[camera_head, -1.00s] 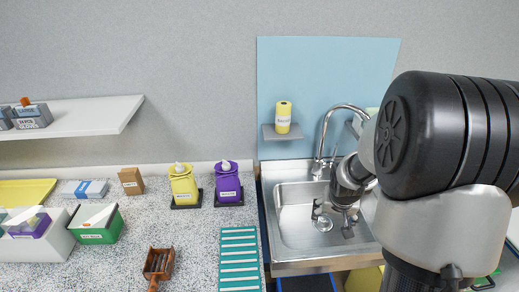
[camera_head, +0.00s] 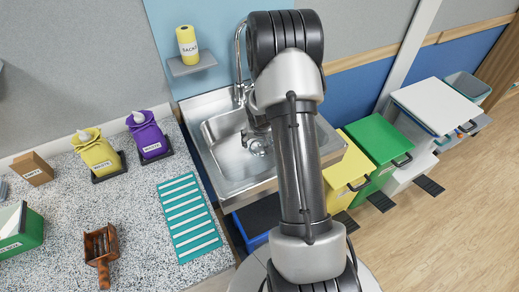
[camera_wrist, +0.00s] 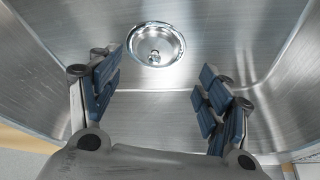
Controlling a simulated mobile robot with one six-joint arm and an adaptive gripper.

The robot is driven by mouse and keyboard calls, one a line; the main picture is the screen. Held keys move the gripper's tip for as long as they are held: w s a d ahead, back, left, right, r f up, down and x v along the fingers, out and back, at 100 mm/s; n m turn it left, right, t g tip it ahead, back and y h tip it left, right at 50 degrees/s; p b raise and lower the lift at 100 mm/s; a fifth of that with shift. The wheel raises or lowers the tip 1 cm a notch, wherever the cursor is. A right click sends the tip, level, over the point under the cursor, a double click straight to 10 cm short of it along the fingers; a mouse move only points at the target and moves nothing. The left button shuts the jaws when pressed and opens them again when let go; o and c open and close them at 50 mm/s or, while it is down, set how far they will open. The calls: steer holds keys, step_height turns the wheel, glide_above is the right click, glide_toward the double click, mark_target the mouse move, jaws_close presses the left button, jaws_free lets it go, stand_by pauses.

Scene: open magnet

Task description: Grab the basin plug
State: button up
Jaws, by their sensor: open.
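The basin plug (camera_wrist: 154,56) sits in the round drain (camera_wrist: 172,35) on the floor of the steel sink, with a small knob standing up in its middle. My gripper (camera_wrist: 160,82) is open and empty above the basin. Its two blue-padded fingers are wide apart. In the wrist view the plug is ahead of the fingertips, about midway between them and apart from them. In the head view my gripper is mostly hidden by my arm.
The sink's walls (camera_head: 213,150) surround the drain, with a curved faucet (camera_head: 238,55) behind. A shelf (camera_head: 192,64) with a yellow roll is above. Colored bins (camera_head: 375,138) stand at right.

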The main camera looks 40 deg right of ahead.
mark_target(260, 144)
steer(key=x, duration=0.2)
steer(key=d+x, duration=0.1)
steer(key=x, duration=0.2)
steer(key=shift+w+f, duration=0.1)
steer(key=shift+f, duration=0.1)
steer(key=shift+c, duration=0.3)
steer(key=c, duration=1.1)
